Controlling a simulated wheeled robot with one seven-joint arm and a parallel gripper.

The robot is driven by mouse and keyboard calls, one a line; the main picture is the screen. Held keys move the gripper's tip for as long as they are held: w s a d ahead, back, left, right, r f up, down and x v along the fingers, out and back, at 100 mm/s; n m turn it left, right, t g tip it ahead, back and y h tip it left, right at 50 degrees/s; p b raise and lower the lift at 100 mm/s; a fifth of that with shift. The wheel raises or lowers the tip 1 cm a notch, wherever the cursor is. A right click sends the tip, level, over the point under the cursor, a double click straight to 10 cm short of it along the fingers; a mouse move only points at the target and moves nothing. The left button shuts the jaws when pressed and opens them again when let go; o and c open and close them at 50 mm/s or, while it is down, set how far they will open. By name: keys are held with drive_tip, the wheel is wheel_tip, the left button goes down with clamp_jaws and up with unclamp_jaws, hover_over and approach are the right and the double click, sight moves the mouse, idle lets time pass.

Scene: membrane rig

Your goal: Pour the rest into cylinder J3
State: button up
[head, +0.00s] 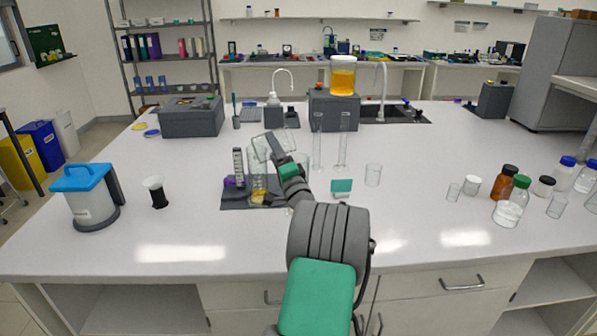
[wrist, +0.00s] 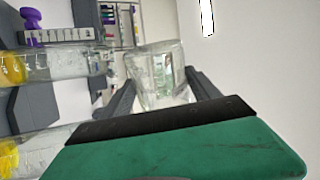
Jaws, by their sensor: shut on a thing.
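My gripper (head: 268,148) is shut on a clear glass beaker (head: 260,150). The beaker is tilted and held above a grey mat (head: 228,201). In the wrist view the beaker (wrist: 160,75) sits between the two fingers; I cannot tell how much liquid it holds. Clear cylinders with yellow liquid at the bottom (head: 258,184) stand on the mat, below the beaker. In the wrist view, two such cylinders lie sideways in the picture, one higher (wrist: 60,66) and one lower (wrist: 50,143). No J3 label can be read.
A purple-based scale strip (head: 238,163) stands at the mat's left. A jar of orange liquid (head: 343,77) tops a grey box.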

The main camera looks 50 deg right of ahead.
drive_tip(key=shift+w+a+f+n+y+b, duration=0.4)
drive_tip(key=shift+a+f+n+y+b, duration=0.25)
drive_tip(key=shift+f+n, duration=0.2)
drive_tip(key=shift+a+f+n+b, duration=0.1)
drive_tip(key=shift+f+n+b, duration=0.05)
drive_tip(key=shift+n+b, duration=0.45)
drive_tip(key=n+y+b, duration=0.1)
drive_tip(key=n+b, duration=0.1)
drive_tip(key=b, duration=0.1)
drive_tip(key=n+y+b, duration=0.1)
drive_tip(key=n+b, duration=0.2)
drive_tip(key=n+y+b, duration=0.1)
drive_tip(key=n+b, duration=0.1)
drive_tip(key=b, duration=0.2)
drive_tip(key=shift+w+r+n+y, duration=0.25)
drive_tip(key=shift+r, duration=0.1)
wheel_tip(320, 180, down, 8)
drive_tip(key=w+a+n+g+y+b, duration=0.1)
drive_tip(key=w+a+n+g+b, duration=0.1)
drive_tip(key=n+b, duration=0.5)
drive_tip(key=shift+a+n+y+b, duration=0.3)
drive_tip(key=shift+n+b, duration=0.1)
drive_tip(key=shift+b, duration=2.4)
drive_tip(key=shift+w, duration=0.1)
drive_tip(key=shift+d, duration=0.1)
